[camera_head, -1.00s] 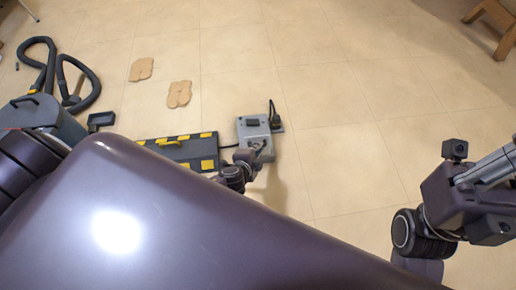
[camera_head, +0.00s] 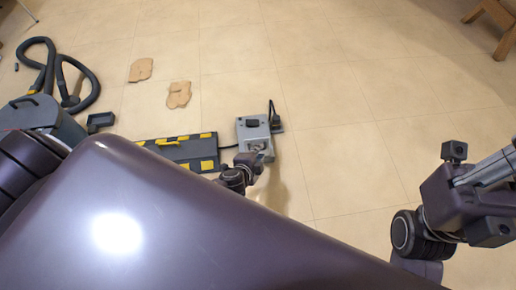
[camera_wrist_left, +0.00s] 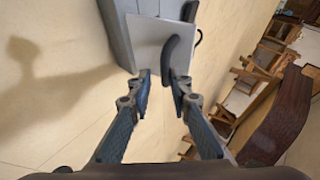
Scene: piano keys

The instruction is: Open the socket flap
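The grey socket box (camera_head: 254,130) lies on the floor, with a black plug (camera_head: 273,110) standing at its right side. My left gripper (camera_head: 259,154) is at the box's near edge. In the left wrist view, the grey box (camera_wrist_left: 115,25) is at the top, with a light grey plate (camera_wrist_left: 153,42) beside it. I cannot tell for sure that this plate is the flap. A dark curved piece (camera_wrist_left: 180,48) crosses the plate. My left gripper (camera_wrist_left: 161,80) is open, its fingertips just below the plate, the right tip close to the curved piece's lower end. Contact is unclear. My right gripper's fingers are out of view.
A dark case with yellow corners (camera_head: 185,150) lies left of the box, joined by a cable. A black hose (camera_head: 85,92) and two tan flat pieces (camera_head: 141,69) (camera_head: 179,94) are farther left. Floor right of the box is clear. Wooden furniture (camera_head: 497,22) stands far right.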

